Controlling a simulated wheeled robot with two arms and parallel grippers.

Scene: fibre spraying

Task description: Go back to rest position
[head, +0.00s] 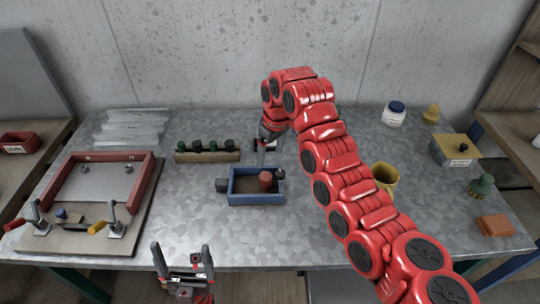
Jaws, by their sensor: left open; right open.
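My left gripper (183,255) is open and empty, pointing up at the table's front edge, left of the middle. My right arm reaches in from the lower right across the table. My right gripper (265,150) is open and points down just behind the blue tray; it is partly hidden by its own wrist. The blue tray (256,199) sits at the middle of the table with a red cylinder (266,181) in it. I cannot tell whether my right gripper touches anything.
A red-framed board with clamps (60,238) lies at the left. A yellow cup (385,177) is close to my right arm. A white jar (395,114), yellow-lidded box (455,149) and brown block (494,225) are at the right.

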